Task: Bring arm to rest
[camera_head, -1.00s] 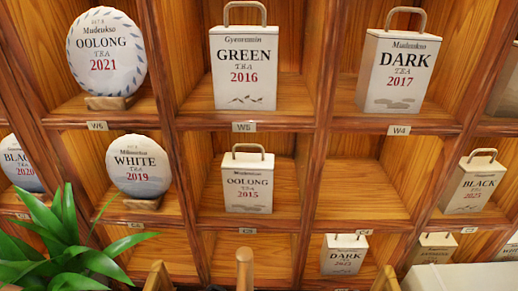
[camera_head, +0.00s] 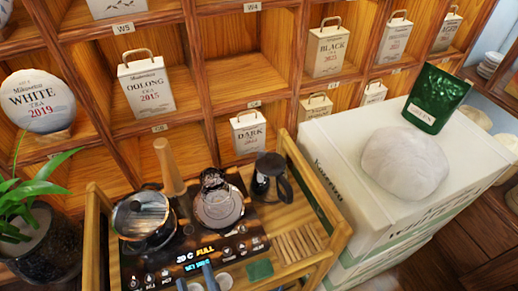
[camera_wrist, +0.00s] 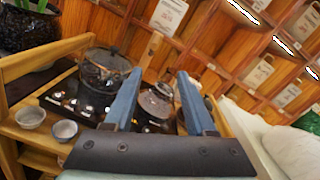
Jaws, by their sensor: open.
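My gripper (camera_wrist: 159,76) shows in the wrist view as two blue fingers spread apart on a dark mount. Nothing is between the fingers. In the head view its blue fingertips (camera_head: 195,274) show at the bottom edge, by the front of the wooden tea cart (camera_head: 322,238). The rest of my arm is out of view.
The cart bears a glass pot (camera_head: 142,215), a glass kettle (camera_head: 217,202) on a black heater panel, and a dark press pot (camera_head: 270,178). A white crate (camera_head: 345,190) at right bears a wrapped cake (camera_head: 405,163) and green pouch (camera_head: 437,98). Shelves stand behind; a plant (camera_head: 40,190) is left.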

